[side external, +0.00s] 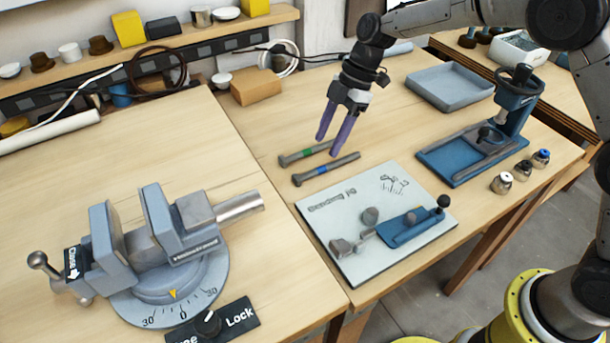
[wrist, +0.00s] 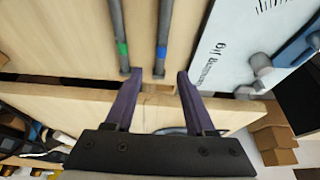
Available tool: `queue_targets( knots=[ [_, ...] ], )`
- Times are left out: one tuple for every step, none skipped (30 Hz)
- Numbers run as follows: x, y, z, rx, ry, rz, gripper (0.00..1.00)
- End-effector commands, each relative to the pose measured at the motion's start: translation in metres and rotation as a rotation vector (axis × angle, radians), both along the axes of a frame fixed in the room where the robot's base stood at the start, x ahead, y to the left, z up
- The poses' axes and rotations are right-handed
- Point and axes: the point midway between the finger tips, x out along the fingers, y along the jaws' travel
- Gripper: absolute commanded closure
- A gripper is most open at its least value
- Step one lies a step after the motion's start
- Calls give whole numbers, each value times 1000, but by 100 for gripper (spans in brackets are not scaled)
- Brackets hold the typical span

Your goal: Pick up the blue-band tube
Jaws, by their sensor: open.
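The blue-band tube (side external: 325,170) is a thin grey tube with a blue band and a wider head at its left end. It lies flat on the wooden bench, in front of a similar green-band tube (side external: 304,154). My gripper (side external: 328,146) is open and empty, with purple fingers pointing down above the tubes. In the wrist view, the blue-band tube (wrist: 163,38) runs up the picture, its near end in line with the space between the fingertips (wrist: 159,74). The green-band tube (wrist: 119,38) lies left of it, outside the left finger.
A pale jig plate (side external: 330,215) with a blue fixture lies in front of the tubes. A blue press (side external: 475,150) and an empty blue-grey tray (side external: 449,87) stand to the right. A large vise (side external: 165,245) stands at left. A cardboard box (side external: 256,87) sits behind.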

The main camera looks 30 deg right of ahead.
Motion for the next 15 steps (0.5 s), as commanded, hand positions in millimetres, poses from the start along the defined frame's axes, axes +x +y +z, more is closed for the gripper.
queue_targets(
  knots=[
    [-1, 3, -6, 0, 1, 2, 45],
    [-1, 4, -9, 0, 1, 2, 45],
    [0, 5, -12, -1, 1, 0, 45],
    [0, 6, -13, -1, 1, 0, 45],
    [-1, 6, -15, -1, 1, 0, 45],
    [-1, 7, -17, -1, 2, 1, 45],
    [-1, 7, -18, -1, 2, 0, 45],
    [-1, 8, -21, -1, 3, 0, 45],
    [-1, 9, -25, -1, 3, 0, 45],
    [-2, 11, -29, -1, 4, 0, 45],
    [-2, 12, -33, -1, 4, 0, 45],
    [-2, 14, -39, -1, 4, 1, 45],
    [-2, 16, -43, -1, 4, 1, 45],
    [-2, 17, -47, -1, 4, 2, 45],
    [-2, 20, -52, -1, 2, 1, 45]
  ],
)
